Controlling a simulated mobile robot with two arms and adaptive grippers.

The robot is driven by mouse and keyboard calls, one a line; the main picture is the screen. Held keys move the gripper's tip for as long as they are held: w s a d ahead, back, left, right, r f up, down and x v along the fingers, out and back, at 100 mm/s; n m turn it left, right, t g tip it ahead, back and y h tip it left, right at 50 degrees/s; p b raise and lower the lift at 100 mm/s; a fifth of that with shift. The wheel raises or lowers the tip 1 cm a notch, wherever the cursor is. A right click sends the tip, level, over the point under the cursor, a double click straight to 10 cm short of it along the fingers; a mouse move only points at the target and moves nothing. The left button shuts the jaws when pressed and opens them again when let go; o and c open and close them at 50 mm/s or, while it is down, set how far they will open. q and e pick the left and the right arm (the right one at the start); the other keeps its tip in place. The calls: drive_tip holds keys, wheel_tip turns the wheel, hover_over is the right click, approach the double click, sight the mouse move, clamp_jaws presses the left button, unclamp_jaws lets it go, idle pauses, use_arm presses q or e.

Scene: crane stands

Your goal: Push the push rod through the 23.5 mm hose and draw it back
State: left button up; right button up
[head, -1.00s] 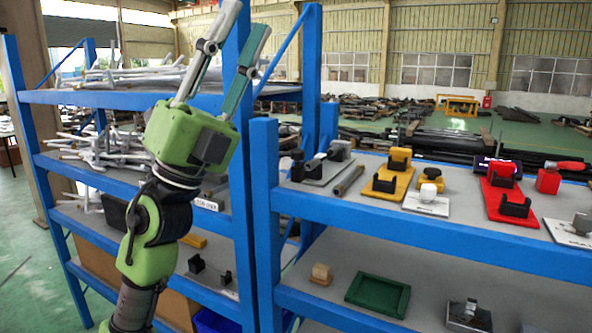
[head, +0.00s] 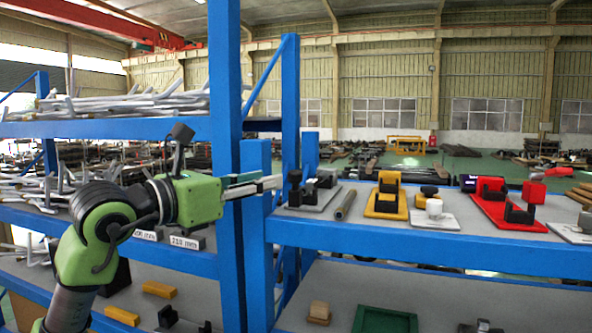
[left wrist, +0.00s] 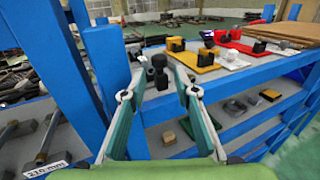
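A short grey-brown tube or rod (head: 345,205) lies on the right rack's top shelf. I cannot tell whether it is the push rod or the hose, and no 23.5 mm label is readable. Left of it stands a grey plate with black and grey fittings (head: 313,197). My left gripper (head: 262,187) points right, near the blue posts and just left of that plate. In the left wrist view its fingers (left wrist: 158,82) are apart with nothing held, and the plate's black fittings (left wrist: 157,68) show beyond them. My right gripper is out of view.
Yellow (head: 385,203), white (head: 435,217) and red (head: 492,207) plates with fittings stand farther right. A blue post (head: 256,240) rises close to my left gripper. A green tray (head: 384,320) sits below. Left shelves hold metal pieces and a "210 mm" label (head: 186,241).

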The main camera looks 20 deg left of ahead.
sight(290, 174)
use_arm(q)
drive_tip(key=p+x, duration=0.3)
drive_tip(key=x, duration=0.6)
drive_tip(key=shift+w+r, duration=0.1)
drive_tip(key=shift+w, duration=0.05)
drive_tip(key=shift+w+d+p, duration=0.1)
drive_tip(key=shift+w+p, duration=0.1)
drive_tip(key=shift+p, duration=0.1)
drive_tip(key=shift+w, duration=0.1)
drive_tip(key=shift+c, duration=0.3)
drive_tip(key=c, duration=0.7)
clamp_jaws()
